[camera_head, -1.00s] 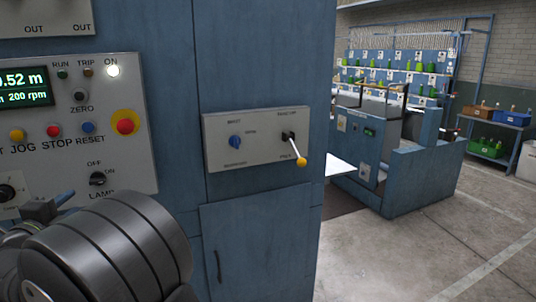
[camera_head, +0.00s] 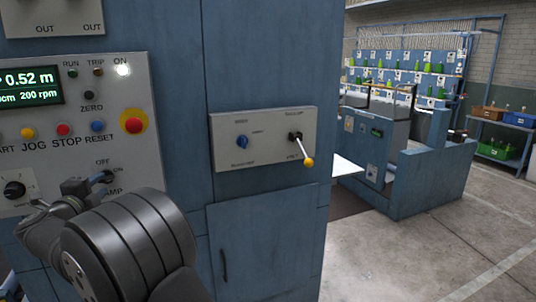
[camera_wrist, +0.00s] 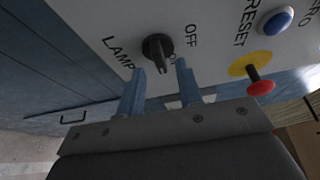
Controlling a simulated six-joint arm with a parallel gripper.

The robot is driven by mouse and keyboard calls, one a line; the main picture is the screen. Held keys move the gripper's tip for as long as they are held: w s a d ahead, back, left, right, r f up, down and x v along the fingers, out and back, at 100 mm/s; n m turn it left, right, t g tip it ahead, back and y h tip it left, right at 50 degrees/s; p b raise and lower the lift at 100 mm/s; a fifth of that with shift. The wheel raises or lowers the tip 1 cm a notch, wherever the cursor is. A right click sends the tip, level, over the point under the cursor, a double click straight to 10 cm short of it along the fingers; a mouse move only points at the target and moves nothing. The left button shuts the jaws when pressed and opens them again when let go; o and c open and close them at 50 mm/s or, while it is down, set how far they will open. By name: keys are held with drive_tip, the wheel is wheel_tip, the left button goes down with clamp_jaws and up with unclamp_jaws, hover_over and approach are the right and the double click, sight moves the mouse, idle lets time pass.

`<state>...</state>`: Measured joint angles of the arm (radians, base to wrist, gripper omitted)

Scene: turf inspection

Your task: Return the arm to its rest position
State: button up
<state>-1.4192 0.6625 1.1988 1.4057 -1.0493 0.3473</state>
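My gripper (camera_wrist: 160,72) is open in the wrist view, with two blue fingers apart and nothing between them that I can see clasped. The black LAMP knob (camera_wrist: 157,48) is just beyond the fingertips, roughly between them; I cannot tell whether either finger touches it. In the head view my gripper (camera_head: 88,184) is at the lower left, close against the LAMP knob (camera_head: 104,177), which it partly hides along with the label. My dark, rounded wrist fills the lower left there.
A red emergency button (camera_head: 133,121) and a blue RESET button (camera_head: 97,126) sit above the knob. A small panel (camera_head: 262,138) to the right carries a yellow-tipped lever (camera_head: 305,154) that sticks out. Open floor (camera_head: 440,250) lies to the right.

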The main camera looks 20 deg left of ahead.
sight(105, 181)
drive_tip(key=x, duration=0.3)
drive_tip(key=shift+w, duration=0.1)
drive_tip(key=shift+f+n+t, duration=0.1)
drive_tip(key=shift+n+t, duration=0.2)
drive_tip(key=shift+n, duration=0.5)
drive_tip(key=n+t+y, duration=0.1)
drive_tip(key=n, duration=0.2)
drive_tip(key=shift+n, duration=0.4)
drive_tip(key=n+y, duration=0.1)
drive_tip(key=n, duration=0.2)
drive_tip(key=n+y, duration=0.2)
drive_tip(key=n, duration=0.2)
drive_tip(key=shift+d, duration=0.1)
drive_tip(key=n+g+y, duration=0.1)
drive_tip(key=n+y, duration=0.1)
drive_tip(key=n, duration=0.2)
drive_tip(key=n+y, duration=0.2)
drive_tip(key=n, duration=0.2)
drive_tip(key=shift+n+g, duration=0.4)
drive_tip(key=o, duration=0.6)
drive_tip(key=shift+c, duration=0.2)
